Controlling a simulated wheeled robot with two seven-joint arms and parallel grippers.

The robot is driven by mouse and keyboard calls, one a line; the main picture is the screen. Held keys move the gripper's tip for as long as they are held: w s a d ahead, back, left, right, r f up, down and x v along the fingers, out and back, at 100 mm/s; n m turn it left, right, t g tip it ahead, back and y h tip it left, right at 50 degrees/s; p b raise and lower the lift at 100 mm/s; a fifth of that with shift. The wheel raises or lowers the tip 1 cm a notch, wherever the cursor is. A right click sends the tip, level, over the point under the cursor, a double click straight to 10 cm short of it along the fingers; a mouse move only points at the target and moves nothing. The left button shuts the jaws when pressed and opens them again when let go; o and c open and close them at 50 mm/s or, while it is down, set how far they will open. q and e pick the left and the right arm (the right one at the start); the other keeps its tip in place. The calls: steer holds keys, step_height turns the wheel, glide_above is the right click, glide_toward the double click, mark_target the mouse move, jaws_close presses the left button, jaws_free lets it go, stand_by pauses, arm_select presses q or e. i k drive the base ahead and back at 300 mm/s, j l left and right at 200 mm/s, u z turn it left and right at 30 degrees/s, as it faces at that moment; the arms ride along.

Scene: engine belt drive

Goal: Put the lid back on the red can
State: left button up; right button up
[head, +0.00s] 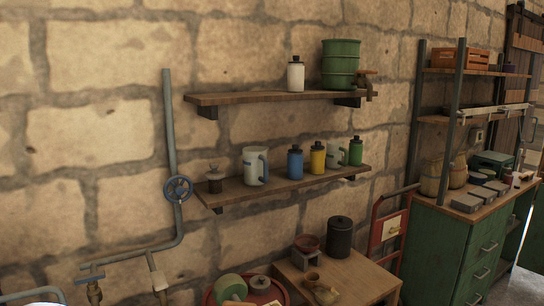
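No clear red can with its lid beside it shows. A red round-rimmed thing (281,291), maybe a drum or tray, is cut off by the bottom edge. On or in it are a green round piece (230,287) and a small grey disc with a raised middle (260,282) that looks like a lid. A small dark red pot (306,243) sits on a grey stand on the wooden table to the right; I cannot tell whether it is the can. Neither of my grippers is in view.
A wooden table (355,275) holds a dark canister (340,236). Two wall shelves hold bottles, mugs and a green drum (341,64). A pipe with a blue valve wheel (178,188) runs down the wall. A green cabinet (440,255) stands at right.

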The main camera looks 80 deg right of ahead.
mark_target(508, 178)
steer(key=z, duration=4.25)
